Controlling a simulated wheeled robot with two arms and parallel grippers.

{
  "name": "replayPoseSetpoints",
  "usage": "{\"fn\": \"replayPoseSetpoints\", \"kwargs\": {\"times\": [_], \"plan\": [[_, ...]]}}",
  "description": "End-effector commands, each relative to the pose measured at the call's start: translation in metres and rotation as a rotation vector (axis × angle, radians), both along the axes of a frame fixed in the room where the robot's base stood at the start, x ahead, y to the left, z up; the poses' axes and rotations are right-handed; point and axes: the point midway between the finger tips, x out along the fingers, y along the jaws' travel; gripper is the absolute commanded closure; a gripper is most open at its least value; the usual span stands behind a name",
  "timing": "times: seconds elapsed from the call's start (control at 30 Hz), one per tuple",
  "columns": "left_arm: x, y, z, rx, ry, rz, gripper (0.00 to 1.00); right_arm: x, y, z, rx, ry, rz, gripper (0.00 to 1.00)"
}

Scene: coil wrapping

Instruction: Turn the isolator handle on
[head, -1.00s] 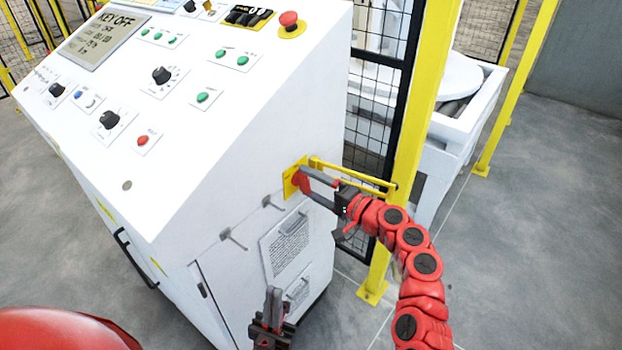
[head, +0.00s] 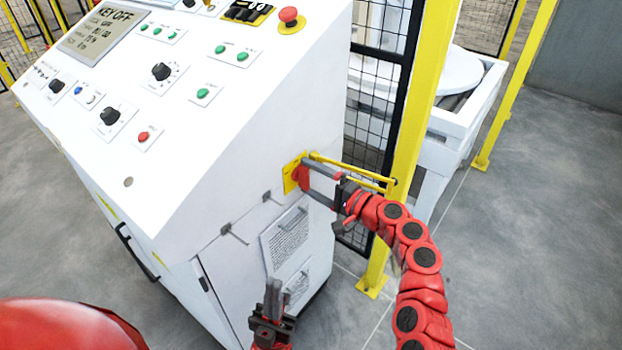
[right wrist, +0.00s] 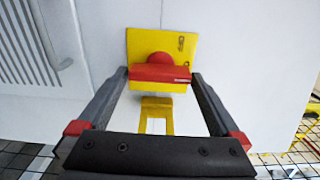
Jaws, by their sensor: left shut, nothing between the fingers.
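The isolator handle (right wrist: 160,73) is a red bar with a round red hub on a yellow plate (right wrist: 158,45). In the head view the plate (head: 290,178) sits on the side wall of the white control cabinet. My right gripper (right wrist: 160,76) has its fingers spread, one at each end of the red bar; I cannot tell whether they touch it. In the head view my right gripper (head: 318,182) reaches the plate from the right and partly hides the handle. My left gripper (head: 272,292) is shut and empty, low in front of the cabinet side.
The white cabinet (head: 255,135) has a sloped panel with knobs, buttons and a display (head: 100,30) reading KEY OFF. A yellow bracket (head: 350,172) juts out beside the handle, close to my right gripper. A yellow post (head: 412,130) and mesh fence stand behind it.

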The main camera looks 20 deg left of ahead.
Motion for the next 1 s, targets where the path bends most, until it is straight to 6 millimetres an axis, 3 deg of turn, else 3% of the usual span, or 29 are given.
{"fn": "replayPoseSetpoints", "kwargs": {"times": [0.37, 0.63, 1.0], "plan": [[0.000, 0.000, 0.002, 0.000, 0.000, 0.000, 1.00, -0.005, -0.011, 0.000, 0.003, 0.000, 0.003, 0.00], [0.000, 0.000, 0.003, 0.000, 0.000, 0.000, 1.00, -0.020, -0.057, -0.001, 0.000, 0.000, -0.005, 0.00], [0.000, 0.000, -0.003, 0.000, 0.000, 0.000, 1.00, -0.050, -0.139, -0.002, -0.001, 0.001, -0.003, 0.00]]}}
